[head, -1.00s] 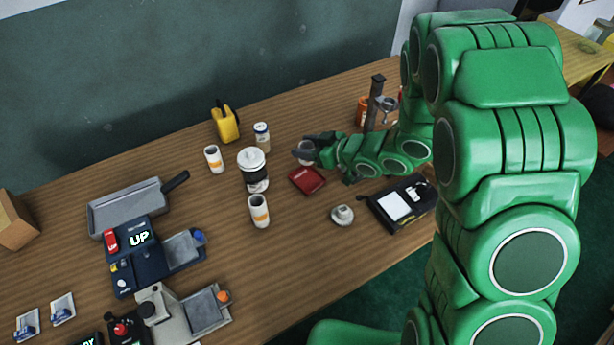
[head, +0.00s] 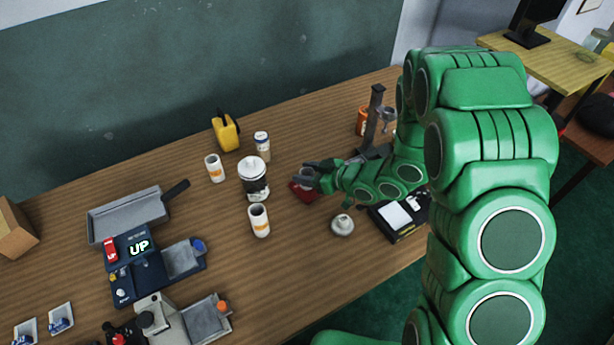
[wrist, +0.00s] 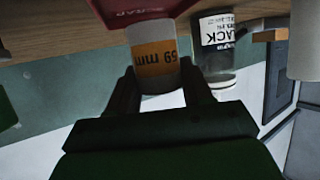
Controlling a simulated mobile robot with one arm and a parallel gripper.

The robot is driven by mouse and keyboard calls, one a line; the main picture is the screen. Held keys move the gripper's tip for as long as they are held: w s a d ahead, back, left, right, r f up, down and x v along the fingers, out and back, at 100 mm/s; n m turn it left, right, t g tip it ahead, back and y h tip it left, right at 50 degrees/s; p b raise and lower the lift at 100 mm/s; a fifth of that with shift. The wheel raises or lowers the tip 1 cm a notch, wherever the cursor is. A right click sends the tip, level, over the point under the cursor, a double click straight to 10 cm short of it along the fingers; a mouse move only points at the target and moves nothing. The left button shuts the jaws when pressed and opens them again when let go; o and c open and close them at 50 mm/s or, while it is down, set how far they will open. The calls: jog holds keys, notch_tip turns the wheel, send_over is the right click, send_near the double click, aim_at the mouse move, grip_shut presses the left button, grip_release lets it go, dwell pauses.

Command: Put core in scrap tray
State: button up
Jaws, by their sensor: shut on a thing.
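My gripper (head: 306,174) is shut on the core (wrist: 155,55), a white cylinder with an orange label reading "69 mm" in the wrist view. The wrist view shows a dark finger on each side of it. In the head view the core is mostly hidden by the fingers. The scrap tray (head: 298,193) is small and red, and my gripper partly covers it there. Its red edge with the word "SCRAP" (wrist: 130,13) shows at the top of the wrist view, close to the core. I cannot tell the height of the core above the tray.
A round grey-white object (head: 342,225) and a black case (head: 402,215) lie to the right.

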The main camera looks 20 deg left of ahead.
jog(key=shift+f, duration=0.9)
jog(key=shift+f, duration=0.1)
jog(key=o, duration=1)
jog(key=shift+d+r, duration=0.2)
jog(key=shift+r, duration=0.05)
jog(key=v, duration=1.1)
jog(key=shift+s+d, duration=0.1)
jog(key=shift+d, duration=0.15)
